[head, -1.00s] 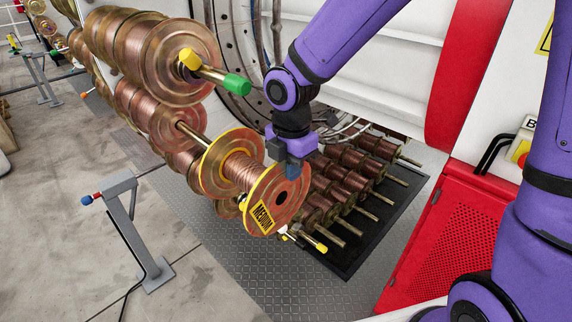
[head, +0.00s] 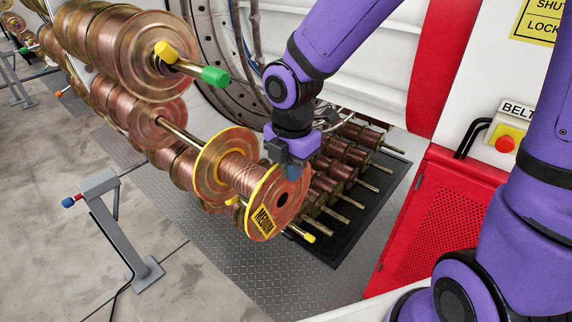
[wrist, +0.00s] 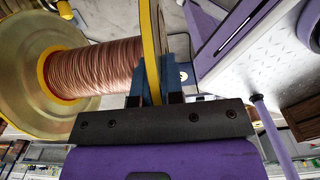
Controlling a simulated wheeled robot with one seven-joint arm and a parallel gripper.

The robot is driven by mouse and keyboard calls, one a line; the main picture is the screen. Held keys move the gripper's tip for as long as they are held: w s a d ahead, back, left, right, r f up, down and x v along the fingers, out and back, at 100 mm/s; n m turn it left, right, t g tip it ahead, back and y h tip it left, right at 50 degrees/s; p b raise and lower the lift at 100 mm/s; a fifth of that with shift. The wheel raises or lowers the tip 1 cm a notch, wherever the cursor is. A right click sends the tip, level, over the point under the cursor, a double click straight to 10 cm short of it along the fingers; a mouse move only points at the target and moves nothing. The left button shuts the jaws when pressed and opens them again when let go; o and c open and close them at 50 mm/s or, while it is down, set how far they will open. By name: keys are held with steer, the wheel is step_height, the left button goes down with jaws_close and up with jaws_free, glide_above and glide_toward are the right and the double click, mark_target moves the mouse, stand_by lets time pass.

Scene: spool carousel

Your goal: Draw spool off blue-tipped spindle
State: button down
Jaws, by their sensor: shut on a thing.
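A copper-wire spool (head: 238,172) with yellow-rimmed flanges and a MEDIUM label on its front flange sits at the outer end of a bare metal spindle (head: 178,132). The spindle enters its rear flange. The front flange's centre hole looks dark, with no spindle tip showing; I see no blue tip on this spindle. My gripper (head: 289,168) is shut on the upper rim of the front flange. In the wrist view, the blue fingers (wrist: 152,80) clamp the yellow-edged flange, with the wire-wound spool (wrist: 95,70) to its left.
Above left, another spindle with several spools has a green tip (head: 215,76). A yellow-tipped spindle (head: 308,237) pokes out below the held spool. Spools lie on a black mat (head: 350,232) behind. A grey stand (head: 122,230) is left, a red cabinet (head: 425,220) right.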

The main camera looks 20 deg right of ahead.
steer(key=shift+s+d, duration=0.35)
steer(key=shift+s, duration=0.2)
steer(key=shift+s+d, duration=0.1)
